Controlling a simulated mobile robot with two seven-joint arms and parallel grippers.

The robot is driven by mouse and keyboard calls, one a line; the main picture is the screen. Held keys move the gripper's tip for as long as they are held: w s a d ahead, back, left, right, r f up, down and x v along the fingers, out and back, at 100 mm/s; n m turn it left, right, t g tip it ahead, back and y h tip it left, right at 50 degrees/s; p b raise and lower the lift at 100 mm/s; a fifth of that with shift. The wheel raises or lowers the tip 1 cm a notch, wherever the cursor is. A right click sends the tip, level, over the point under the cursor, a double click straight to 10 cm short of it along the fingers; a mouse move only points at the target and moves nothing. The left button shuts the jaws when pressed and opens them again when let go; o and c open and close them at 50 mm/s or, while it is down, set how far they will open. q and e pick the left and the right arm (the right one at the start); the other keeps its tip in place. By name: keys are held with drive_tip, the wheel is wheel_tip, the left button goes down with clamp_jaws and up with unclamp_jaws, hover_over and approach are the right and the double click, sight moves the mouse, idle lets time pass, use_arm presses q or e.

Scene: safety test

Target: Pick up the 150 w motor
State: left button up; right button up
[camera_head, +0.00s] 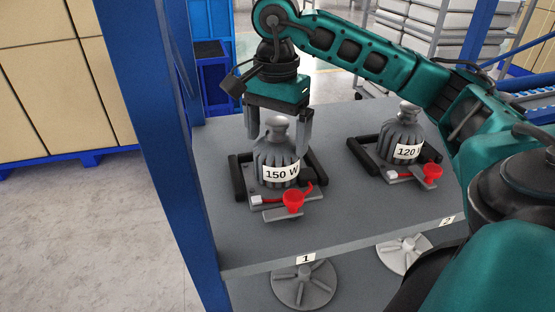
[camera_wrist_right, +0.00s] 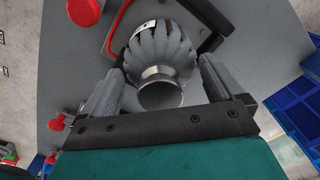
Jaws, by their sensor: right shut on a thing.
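The 150 W motor (camera_head: 276,160) is a grey finned body with a rounded knob on top and a white label. It sits upright on its base with black side bars, at the left of the grey shelf. My right gripper (camera_head: 279,138) comes down over it, one finger on each side of its upper part, and is shut on it. In the right wrist view, the motor (camera_wrist_right: 160,55) lies between the two fingers of the right gripper (camera_wrist_right: 160,85). My left gripper is in neither view.
A 120-labelled motor (camera_head: 401,140) stands on the same shelf (camera_head: 330,230) to the right. Red knobs (camera_head: 293,201) sit at the front of the bases. A blue post (camera_head: 160,130) rises at the shelf's left edge. Grey fan-shaped discs (camera_head: 304,286) lie on the level below.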

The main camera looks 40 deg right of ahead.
drive_tip(key=c, duration=0.9)
drive_tip(key=shift+r, duration=0.1)
drive_tip(key=shift+c, duration=0.5)
